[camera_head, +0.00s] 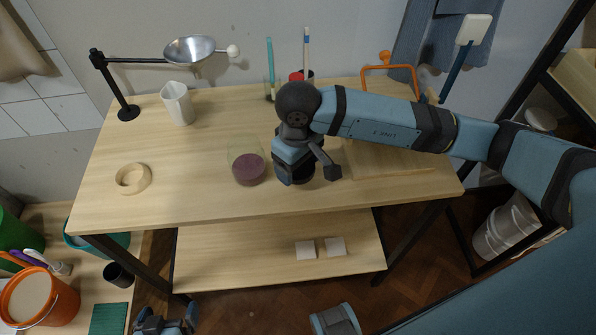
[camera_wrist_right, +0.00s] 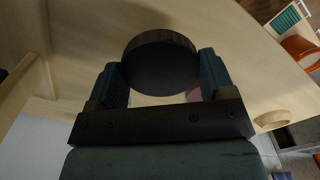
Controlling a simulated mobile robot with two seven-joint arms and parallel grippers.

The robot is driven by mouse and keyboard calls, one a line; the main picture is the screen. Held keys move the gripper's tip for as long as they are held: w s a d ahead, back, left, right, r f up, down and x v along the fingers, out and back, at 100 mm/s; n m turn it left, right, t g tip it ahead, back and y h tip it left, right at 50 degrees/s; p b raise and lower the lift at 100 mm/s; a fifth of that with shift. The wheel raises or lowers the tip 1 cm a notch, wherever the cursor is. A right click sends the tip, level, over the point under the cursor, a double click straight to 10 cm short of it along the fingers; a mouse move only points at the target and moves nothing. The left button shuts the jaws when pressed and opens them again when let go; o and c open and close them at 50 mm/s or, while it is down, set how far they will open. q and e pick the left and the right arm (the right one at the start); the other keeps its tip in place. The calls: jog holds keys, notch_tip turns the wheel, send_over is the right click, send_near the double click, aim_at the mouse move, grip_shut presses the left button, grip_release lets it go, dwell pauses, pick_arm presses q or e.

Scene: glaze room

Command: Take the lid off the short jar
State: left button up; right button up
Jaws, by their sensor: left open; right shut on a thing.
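My right gripper (camera_head: 300,172) points down over the middle of the table, right of a clear glass jar with purple contents (camera_head: 248,168). In the right wrist view its two fingers are shut on a round black lid-like piece (camera_wrist_right: 160,65) with a ribbed edge. In the head view my wrist and fingers hide most of this piece; I cannot tell whether a jar is under it. The glass jar shows no lid; a bit of purple shows behind a finger in the wrist view. My left gripper (camera_head: 165,322) is open and low at the bottom left, away from the table.
A pale ring (camera_head: 132,178) lies on the table (camera_head: 200,205) at left. A white cup (camera_head: 177,103) and a black stand with a metal bowl (camera_head: 190,50) are at the back. Tools in holders stand behind my arm. A pale board (camera_head: 395,165) lies at right. The front left is clear.

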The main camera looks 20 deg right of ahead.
aim_at(298, 172)
notch_tip(298, 172, down, 4)
jog(key=shift+r, duration=0.15)
jog(key=shift+f+b, duration=0.25)
jog(key=shift+b, duration=0.05)
jog(key=o, duration=1)
jog(key=shift+r, duration=0.1)
jog(key=shift+r+p, duration=0.4)
jog(key=shift+r, duration=0.05)
notch_tip(298, 172, up, 12)
jog(key=shift+f+b, duration=0.25)
jog(key=shift+b, duration=0.2)
